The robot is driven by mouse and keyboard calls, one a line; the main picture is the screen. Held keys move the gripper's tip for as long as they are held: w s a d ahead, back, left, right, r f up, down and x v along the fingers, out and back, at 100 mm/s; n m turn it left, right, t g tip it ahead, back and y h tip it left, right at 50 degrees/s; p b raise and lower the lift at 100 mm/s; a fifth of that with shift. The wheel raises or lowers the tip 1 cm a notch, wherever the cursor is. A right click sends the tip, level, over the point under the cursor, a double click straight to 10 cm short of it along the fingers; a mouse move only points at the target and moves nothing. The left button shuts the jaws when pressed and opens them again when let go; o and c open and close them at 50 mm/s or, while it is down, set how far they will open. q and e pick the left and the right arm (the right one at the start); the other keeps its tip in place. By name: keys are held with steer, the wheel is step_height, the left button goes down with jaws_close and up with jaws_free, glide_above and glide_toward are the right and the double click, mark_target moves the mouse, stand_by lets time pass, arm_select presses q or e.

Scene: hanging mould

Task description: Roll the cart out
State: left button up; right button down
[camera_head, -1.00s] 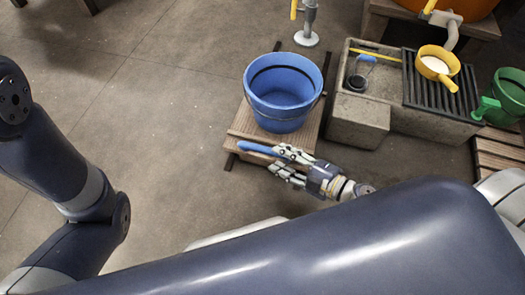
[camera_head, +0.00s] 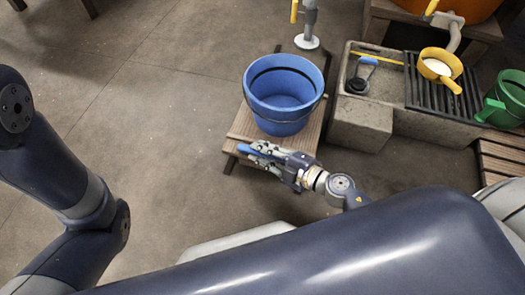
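A low wooden platform (camera_head: 240,128), which I take to be the cart, stands on the floor at the centre with a blue bucket (camera_head: 283,97) upright on it. A blue handle bar (camera_head: 245,149) lies along its front edge. My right gripper (camera_head: 262,153) is at this bar, with its fingers over and beside it and hiding much of it. Whether the fingers are closed on the bar is unclear. My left arm shows at the left, but its gripper is out of view. Any wheels are not visible.
A stone basin (camera_head: 360,128) stands close to the platform's right, with a dark grate (camera_head: 432,95), a yellow ladle (camera_head: 438,66) and a green can (camera_head: 506,98) by it. A grey post (camera_head: 308,30) stands behind. The floor (camera_head: 150,120) to the left is clear.

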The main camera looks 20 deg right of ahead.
steer(key=shift+s+a+p, duration=0.65)
steer(key=shift+s+a, duration=0.05)
steer(key=shift+s, duration=0.25)
steer(key=c, duration=1.5)
jaws_free()
steer(key=shift+d, duration=0.1)
steer(key=v, duration=1.2)
